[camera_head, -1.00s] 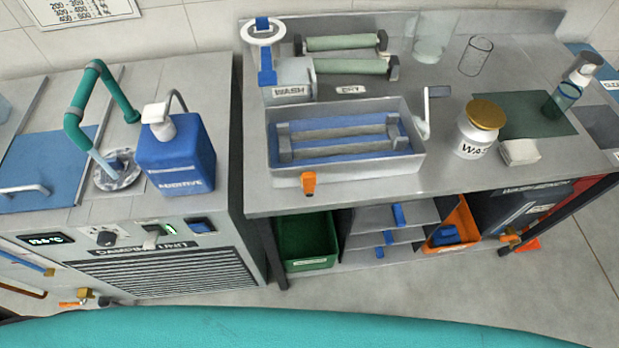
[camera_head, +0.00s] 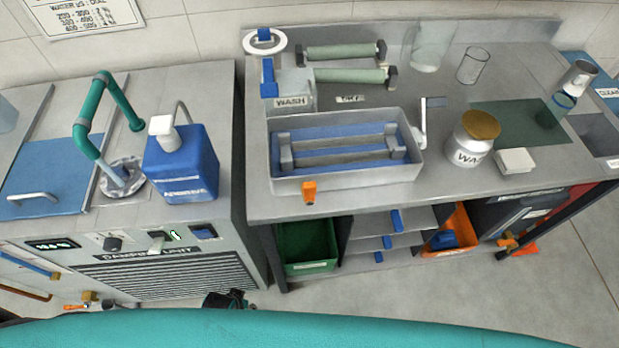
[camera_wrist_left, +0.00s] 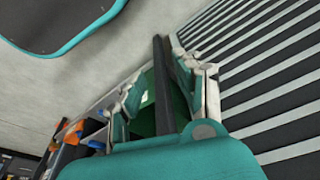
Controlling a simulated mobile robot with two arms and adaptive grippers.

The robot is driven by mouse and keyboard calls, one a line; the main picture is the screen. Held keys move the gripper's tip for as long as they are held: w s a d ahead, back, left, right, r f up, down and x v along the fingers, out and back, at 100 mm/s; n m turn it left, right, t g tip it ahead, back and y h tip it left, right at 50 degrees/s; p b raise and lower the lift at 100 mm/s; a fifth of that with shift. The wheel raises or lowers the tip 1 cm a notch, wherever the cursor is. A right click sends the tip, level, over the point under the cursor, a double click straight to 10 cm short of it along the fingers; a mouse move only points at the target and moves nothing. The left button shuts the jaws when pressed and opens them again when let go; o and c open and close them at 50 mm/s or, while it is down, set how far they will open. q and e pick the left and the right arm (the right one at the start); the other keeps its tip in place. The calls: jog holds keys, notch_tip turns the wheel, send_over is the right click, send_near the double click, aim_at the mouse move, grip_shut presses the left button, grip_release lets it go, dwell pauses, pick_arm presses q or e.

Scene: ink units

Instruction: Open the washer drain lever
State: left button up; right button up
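The washer (camera_head: 340,178) is a grey tray with blue inside and a roller frame, on the steel bench in the head view. Its drain lever (camera_head: 309,193) is a small orange piece low on the front wall, left of middle. A dark gripper part (camera_head: 228,300), apparently my left gripper, shows low in front of the grille, below and left of the lever and apart from it. The lever is not identifiable there. My right gripper is not in view.
The grilled damping unit (camera_head: 175,275) stands left of the bench. A green bin (camera_head: 307,245), shelves with blue handles and an orange bin (camera_head: 455,235) are under the bench. A crank handle (camera_head: 423,120) is at the washer's right end. The floor in front is clear.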

pick_arm(q)
jog(key=w+d+r+p, duration=0.1)
jog(key=w+r, duration=0.2)
jog(key=r, duration=0.3)
jog(key=w+d+r+t+h, duration=0.1)
jog(key=w+r, duration=0.2)
jog(key=r, duration=0.4)
jog(key=w+d+r+p, duration=0.1)
jog(key=w+r, duration=0.1)
jog(key=r, duration=0.4)
notch_tip(320, 180, up, 33)
jog(key=m+g+h+p, duration=0.15)
jog(key=m+h, duration=0.25)
jog(key=m, duration=0.7)
send_over(308, 185)
jog(key=a, duration=0.3)
jog(key=s+a+r+m+g+y, duration=0.1)
jog(key=a+r+m, duration=0.15)
jog(key=r, duration=0.45)
jog(key=x, duration=0.5)
jog(key=p+x, duration=0.1)
jog(key=x, duration=0.5)
jog(key=a+p+x, duration=0.1)
jog(key=x, duration=0.5)
jog(key=shift+s+d+f, duration=0.1)
jog(key=shift+s+f, duration=0.15)
jog(key=shift+f, duration=0.2)
jog(key=shift+c, duration=0.3)
grip_shut()
